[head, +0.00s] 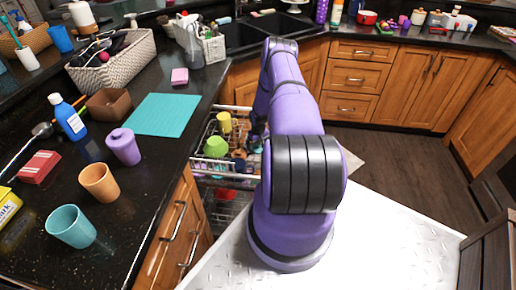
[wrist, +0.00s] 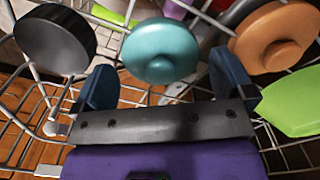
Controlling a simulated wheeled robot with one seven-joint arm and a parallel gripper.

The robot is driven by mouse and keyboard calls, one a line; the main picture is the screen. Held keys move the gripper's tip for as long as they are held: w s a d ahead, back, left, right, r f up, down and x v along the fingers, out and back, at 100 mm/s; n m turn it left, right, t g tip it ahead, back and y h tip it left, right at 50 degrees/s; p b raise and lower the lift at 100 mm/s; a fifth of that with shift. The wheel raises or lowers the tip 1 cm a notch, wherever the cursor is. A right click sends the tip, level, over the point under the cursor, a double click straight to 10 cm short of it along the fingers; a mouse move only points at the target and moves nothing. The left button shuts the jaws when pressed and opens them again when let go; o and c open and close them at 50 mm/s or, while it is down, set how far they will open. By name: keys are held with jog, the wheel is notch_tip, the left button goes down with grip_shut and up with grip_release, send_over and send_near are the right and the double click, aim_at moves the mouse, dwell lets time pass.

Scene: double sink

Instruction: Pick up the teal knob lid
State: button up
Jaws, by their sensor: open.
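My gripper (wrist: 161,68) is open, with one dark blue finger on each side below the lid. The lid lies ahead of the gap between the fingertips; I cannot tell how far. In the head view my purple arm reaches into the open dishwasher rack and mostly hides the gripper and the lid.
A black lid (wrist: 55,38) is left of the teal one and an orange knob lid (wrist: 276,38) is right. A green item (wrist: 292,103) is near the right finger. Rack wires (wrist: 40,100) surround the gripper. In the head view, cups (head: 216,146) stand in the rack (head: 238,177).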

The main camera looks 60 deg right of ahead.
jog(key=shift+f, duration=0.3)
jog(key=shift+c, duration=0.5)
jog(key=c, duration=0.6)
jog(key=shift+c, duration=0.2)
